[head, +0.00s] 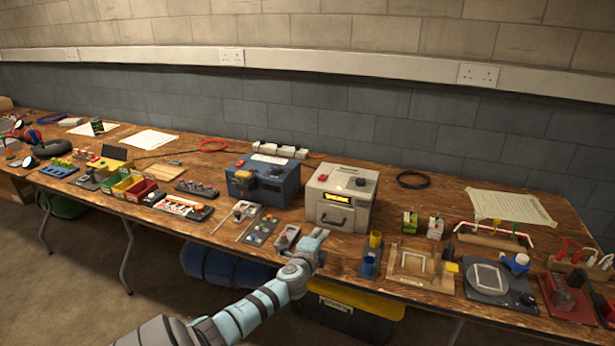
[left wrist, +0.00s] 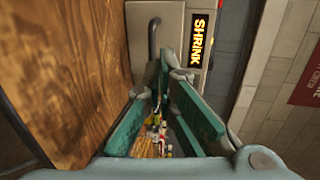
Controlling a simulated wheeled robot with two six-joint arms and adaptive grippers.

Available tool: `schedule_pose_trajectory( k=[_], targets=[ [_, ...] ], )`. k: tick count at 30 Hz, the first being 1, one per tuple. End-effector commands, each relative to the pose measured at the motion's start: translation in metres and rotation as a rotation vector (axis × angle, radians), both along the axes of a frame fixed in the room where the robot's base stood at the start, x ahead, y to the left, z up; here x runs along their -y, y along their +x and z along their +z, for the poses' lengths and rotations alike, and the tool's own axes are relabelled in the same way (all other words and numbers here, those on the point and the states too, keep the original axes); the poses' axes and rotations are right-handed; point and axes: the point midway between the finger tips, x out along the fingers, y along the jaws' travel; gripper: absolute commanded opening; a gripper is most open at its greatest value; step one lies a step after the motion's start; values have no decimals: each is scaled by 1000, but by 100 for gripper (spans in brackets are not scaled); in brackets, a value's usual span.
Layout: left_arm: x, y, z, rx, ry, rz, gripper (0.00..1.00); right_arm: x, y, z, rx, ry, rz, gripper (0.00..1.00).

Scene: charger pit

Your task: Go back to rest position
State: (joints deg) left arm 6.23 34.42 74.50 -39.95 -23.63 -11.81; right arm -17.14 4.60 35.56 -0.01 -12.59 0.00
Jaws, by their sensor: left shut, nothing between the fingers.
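My left arm comes in from the lower left in the head view, and its left gripper (head: 318,236) is over the front of the table, just in front of the light grey machine (head: 338,213) with the lit yellow display. In the left wrist view the left gripper (left wrist: 160,75) is shut with nothing held between its teal fingers. The machine's front, its handle and a display reading "SHRINK" (left wrist: 199,40) show just beyond the fingertips. I cannot tell whether the fingertips touch the machine. My right gripper is not in view.
The long wooden table (head: 420,252) is crowded with fixtures. A blue machine (head: 262,178) stands left of the grey one. Blue and yellow cups (head: 370,264), a wooden frame (head: 410,262) and a dark scale-like device (head: 490,280) stand to the right. A yellow-lidded bin (head: 355,300) is under the table.

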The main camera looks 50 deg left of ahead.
Motion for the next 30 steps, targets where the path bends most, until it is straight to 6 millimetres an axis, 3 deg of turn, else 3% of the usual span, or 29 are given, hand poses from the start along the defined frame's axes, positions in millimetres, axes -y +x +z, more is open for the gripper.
schedule_pose_trajectory(
  k=[3,7,17,20,23,26,29,30],
  targets=[
    [17,-25,9,-2,0,-4,0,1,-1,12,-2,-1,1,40],
    [28,-43,12,-1,0,-3,0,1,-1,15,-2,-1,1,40],
    [31,-49,12,0,-1,1,0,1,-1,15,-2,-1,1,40],
    [31,-52,4,-11,-19,5,0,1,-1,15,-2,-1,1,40],
    [32,-66,-35,-63,-101,34,0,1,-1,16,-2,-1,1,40],
    [42,-99,-104,-153,-259,91,0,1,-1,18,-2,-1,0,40],
    [67,-154,-188,-261,-466,182,0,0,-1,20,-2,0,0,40],
    [82,-181,-221,-305,-555,228,0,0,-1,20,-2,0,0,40]
  ],
)
